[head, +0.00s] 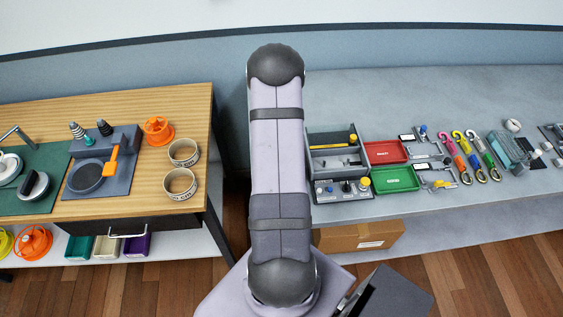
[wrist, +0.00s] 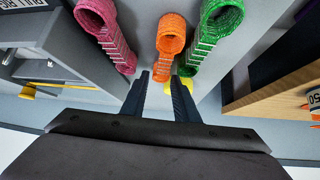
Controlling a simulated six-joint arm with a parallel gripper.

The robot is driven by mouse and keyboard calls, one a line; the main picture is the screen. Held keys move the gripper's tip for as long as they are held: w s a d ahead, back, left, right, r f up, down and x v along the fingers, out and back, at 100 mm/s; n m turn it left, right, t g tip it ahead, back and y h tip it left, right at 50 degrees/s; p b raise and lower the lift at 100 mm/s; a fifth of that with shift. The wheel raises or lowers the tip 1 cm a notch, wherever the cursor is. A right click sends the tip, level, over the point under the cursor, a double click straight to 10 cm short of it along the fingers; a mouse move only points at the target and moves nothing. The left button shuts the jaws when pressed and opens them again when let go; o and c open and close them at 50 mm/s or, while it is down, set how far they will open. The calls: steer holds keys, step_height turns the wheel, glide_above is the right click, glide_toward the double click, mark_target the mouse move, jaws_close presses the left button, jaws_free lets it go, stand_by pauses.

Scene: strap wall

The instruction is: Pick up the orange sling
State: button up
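The orange sling (wrist: 171,36) is a rolled loop of webbing at the top middle of the wrist view, its narrow end pointing down toward my fingertips. My gripper (wrist: 160,77) has its two dark fingers apart. The orange end shows in line with the gap between the tips; I cannot tell whether it is touched or how far beyond them it lies. A pink sling (wrist: 103,22) is on its left and a green sling (wrist: 217,32) close on its right. I do not make out the orange sling or my gripper in the head view.
Something yellow (wrist: 186,83) shows partly behind my right finger. A wooden box-like edge (wrist: 262,92) is at the right, a grey unit at the left. In the head view, a grey bench (head: 420,88) holds red (head: 386,152) and green (head: 396,179) trays and colored carabiners (head: 463,142).

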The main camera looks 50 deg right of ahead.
steer(key=shift+w+d+f, duration=0.15)
steer(key=shift+d+f, duration=0.1)
steer(key=shift+f, duration=0.05)
steer(key=shift+c, duration=0.3)
jaws_close()
steer(key=shift+r, duration=0.2)
